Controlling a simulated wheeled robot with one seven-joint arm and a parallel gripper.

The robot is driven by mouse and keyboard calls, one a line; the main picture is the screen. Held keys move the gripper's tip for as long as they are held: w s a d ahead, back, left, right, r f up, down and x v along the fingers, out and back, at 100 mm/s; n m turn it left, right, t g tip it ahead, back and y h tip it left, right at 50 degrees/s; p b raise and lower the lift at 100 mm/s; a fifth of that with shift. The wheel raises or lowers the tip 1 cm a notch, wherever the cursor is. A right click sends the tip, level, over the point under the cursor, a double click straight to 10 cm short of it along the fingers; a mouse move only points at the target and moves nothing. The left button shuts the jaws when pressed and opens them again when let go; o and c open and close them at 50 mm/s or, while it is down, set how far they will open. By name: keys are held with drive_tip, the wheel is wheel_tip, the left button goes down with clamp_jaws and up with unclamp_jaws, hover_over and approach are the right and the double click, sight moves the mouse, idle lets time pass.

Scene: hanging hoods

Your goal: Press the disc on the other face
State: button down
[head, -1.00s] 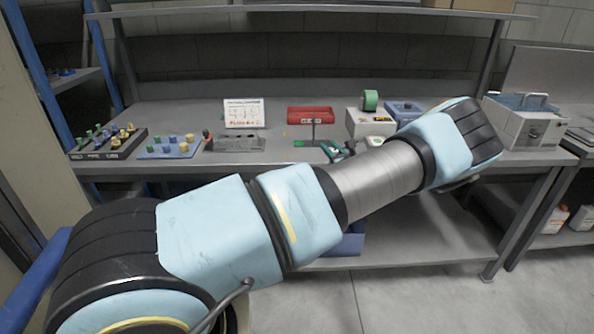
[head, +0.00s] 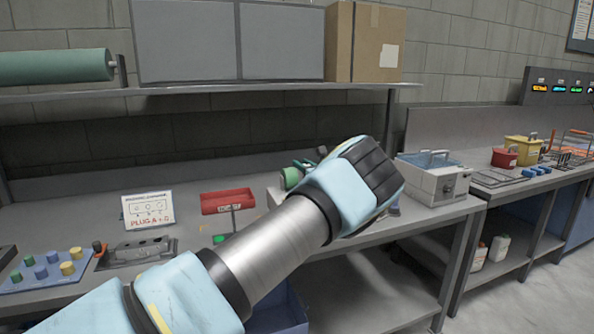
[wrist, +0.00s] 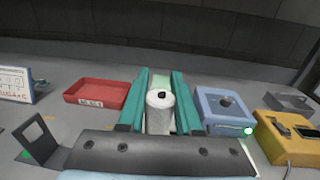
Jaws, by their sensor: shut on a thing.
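My gripper (wrist: 158,105) shows in the wrist view with two green fingers shut on a white cylinder (wrist: 160,122), which has a small dark round spot on its visible end. The cylinder's other end and far side are hidden. In the head view my gripper is mostly hidden behind my arm; only green finger parts (head: 322,152) show above the bench. No disc is clearly identifiable. A blue box (wrist: 211,104) with a dark round knob and a lit green lamp (wrist: 249,131) stands right of the fingers in the wrist view.
A red tray (wrist: 97,94) lies left of the fingers; it also shows in the head view (head: 228,202). A yellow box (wrist: 278,148) stands right of the blue one. A sign (head: 147,211), a grey fixture (head: 138,252) and a peg board (head: 45,274) are at left. A shelf (head: 200,88) hangs above.

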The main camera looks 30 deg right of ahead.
drive_tip(key=shift+f+b, duration=2.1)
drive_tip(key=shift+f, duration=4)
drive_tip(key=shift+s+f+b, duration=0.1)
drive_tip(key=shift+f+b, duration=0.2)
drive_tip(key=shift+b, duration=0.25)
wheel_tip(320, 180, up, 7)
drive_tip(key=p, duration=0.2)
